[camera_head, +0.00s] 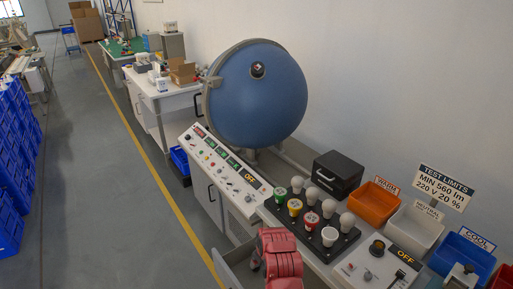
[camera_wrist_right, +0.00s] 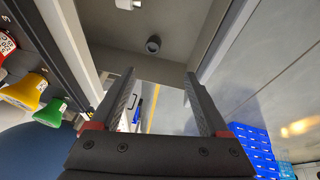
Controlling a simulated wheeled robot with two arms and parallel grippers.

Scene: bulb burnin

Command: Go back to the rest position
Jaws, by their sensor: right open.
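My right gripper (camera_wrist_right: 158,85) is open, with nothing between its two fingers in the right wrist view. Beyond its fingertips is a grey tray-like compartment (camera_wrist_right: 185,70), with a small dark round thing (camera_wrist_right: 153,44) and a white piece (camera_wrist_right: 127,4) in it. In the head view a red arm part of mine (camera_head: 280,258) stands in front of the bench, beside an open drawer (camera_head: 235,270); the gripper fingers are not clear there. My left gripper is in neither view.
A black rack (camera_head: 345,240) with several bulbs in coloured holders lies right of my arm. A blue sphere (camera_head: 255,95) and sloped control panel (camera_head: 215,160) stand behind. Orange (camera_head: 374,204), white (camera_head: 414,228) and blue (camera_head: 462,258) bins line the right.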

